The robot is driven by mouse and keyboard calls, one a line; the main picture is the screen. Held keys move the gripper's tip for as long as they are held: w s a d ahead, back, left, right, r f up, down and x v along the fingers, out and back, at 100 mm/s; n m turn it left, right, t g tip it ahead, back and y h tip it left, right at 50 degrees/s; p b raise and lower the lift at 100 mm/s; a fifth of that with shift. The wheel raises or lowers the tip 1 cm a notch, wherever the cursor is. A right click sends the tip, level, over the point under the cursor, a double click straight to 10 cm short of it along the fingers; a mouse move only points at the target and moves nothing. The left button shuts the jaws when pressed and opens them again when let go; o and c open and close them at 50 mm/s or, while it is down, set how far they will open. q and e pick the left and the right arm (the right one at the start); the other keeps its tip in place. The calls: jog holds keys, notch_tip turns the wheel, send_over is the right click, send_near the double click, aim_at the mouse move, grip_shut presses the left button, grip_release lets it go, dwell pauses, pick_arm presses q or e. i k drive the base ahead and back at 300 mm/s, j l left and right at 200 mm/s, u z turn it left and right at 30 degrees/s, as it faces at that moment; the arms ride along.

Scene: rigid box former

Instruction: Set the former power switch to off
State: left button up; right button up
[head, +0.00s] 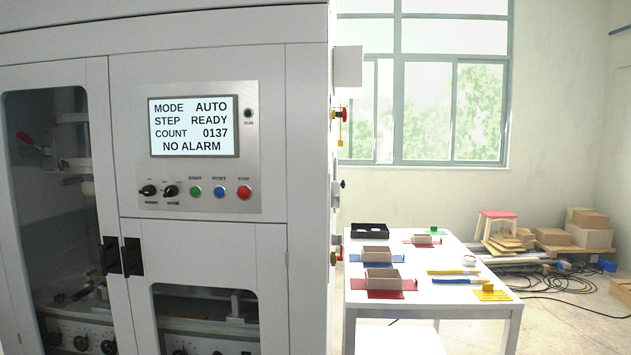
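The former (210,60) is a large light grey cabinet filling the left half of the head view. Its control panel (248,160) has a lit screen (193,127) reading MODE AUTO, STEP READY, COUNT 0137, NO ALARM. Two black rotary knobs, a left one (149,191) and a right one (170,192), sit below the screen; their labels are too small to read surely. On the cabinet's right side is a red and yellow fitting (341,115), seen edge-on. I cannot tell for sure which of these is the power switch, nor its setting. Neither gripper is in view.
Green (195,191), blue (219,191) and red (244,192) buttons sit beside the knobs. Black door handles (121,256) are lower left. A white table (430,300) with small boxes and coloured mats stands right of the cabinet. Cables (560,283) and boards lie on the floor.

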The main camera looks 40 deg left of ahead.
aim_at(149, 191)
jog(key=u, duration=1.85)
